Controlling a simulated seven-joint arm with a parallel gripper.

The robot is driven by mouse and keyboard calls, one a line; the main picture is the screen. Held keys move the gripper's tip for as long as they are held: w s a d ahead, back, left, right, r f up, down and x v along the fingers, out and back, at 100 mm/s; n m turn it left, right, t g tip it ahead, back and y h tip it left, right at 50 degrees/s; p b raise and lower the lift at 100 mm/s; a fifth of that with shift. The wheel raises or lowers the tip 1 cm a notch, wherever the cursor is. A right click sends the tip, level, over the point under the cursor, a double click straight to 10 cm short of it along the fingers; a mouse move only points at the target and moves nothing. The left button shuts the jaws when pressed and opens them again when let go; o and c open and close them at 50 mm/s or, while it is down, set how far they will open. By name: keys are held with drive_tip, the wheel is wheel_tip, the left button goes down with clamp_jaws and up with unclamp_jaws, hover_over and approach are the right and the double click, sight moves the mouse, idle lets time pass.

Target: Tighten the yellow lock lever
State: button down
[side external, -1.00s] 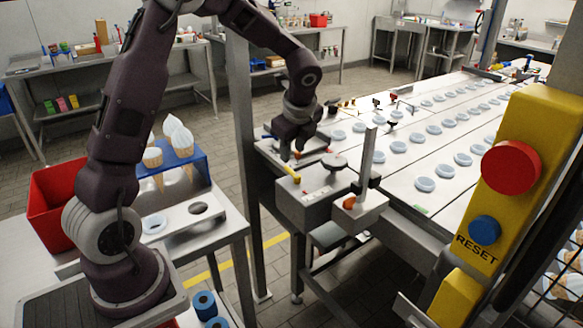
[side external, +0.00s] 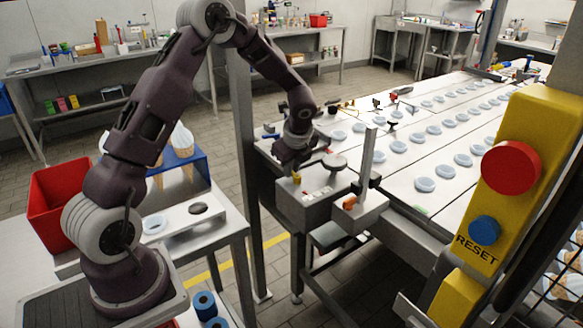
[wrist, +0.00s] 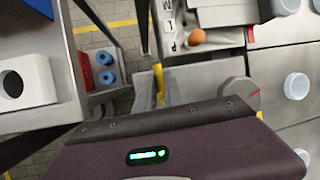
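The yellow lock lever (side external: 296,178) is on the grey metal block (side external: 310,205) at the near left end of the white table. Only a short part of it shows below my gripper (side external: 293,168), which is right over it. In the wrist view the lever (wrist: 159,82) stands out as a narrow yellow bar just beyond the dark edge of my wrist. My fingertips are hidden in the wrist view and too small and dark in the side view, so I cannot tell whether they touch or grip the lever.
A round grey knob (side external: 335,162) sits close right of my gripper; it shows in the wrist view with a red mark (wrist: 240,94). A metal post (side external: 367,155) and an orange knob (side external: 349,202) stand further right. White discs (side external: 398,147) fill the table behind.

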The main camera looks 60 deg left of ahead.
drive_tip(key=shift+n, duration=0.3)
drive_tip(key=n, duration=0.1)
drive_tip(key=n+g, duration=0.1)
drive_tip(key=n, duration=0.1)
drive_tip(key=shift+s+d+n+g, duration=0.2)
drive_tip(key=shift+s+n+g, duration=0.1)
drive_tip(key=shift+g, duration=0.1)
drive_tip(key=n, duration=0.1)
drive_tip(key=n+g, duration=0.1)
drive_tip(key=n, duration=0.1)
drive_tip(key=n+g, duration=0.1)
drive_tip(key=shift+s+d+n, duration=0.2)
drive_tip(key=shift+d+n, duration=0.1)
drive_tip(key=n, duration=0.2)
drive_tip(key=n+g+h, duration=0.1)
drive_tip(key=n, duration=0.1)
drive_tip(key=shift+s+d+g, duration=0.1)
drive_tip(key=shift+d+g, duration=0.2)
drive_tip(key=shift+d, duration=0.05)
drive_tip(key=shift+d+n+g+h, duration=0.15)
drive_tip(key=shift+n+g+h, duration=0.15)
drive_tip(key=shift+n, duration=0.7)
drive_tip(key=shift+d+n+g+h, duration=0.2)
drive_tip(key=shift+n+h, duration=0.1)
drive_tip(key=shift+n, duration=0.7)
drive_tip(key=c, duration=1.5)
unclamp_jaws()
drive_tip(key=shift+o, duration=0.2)
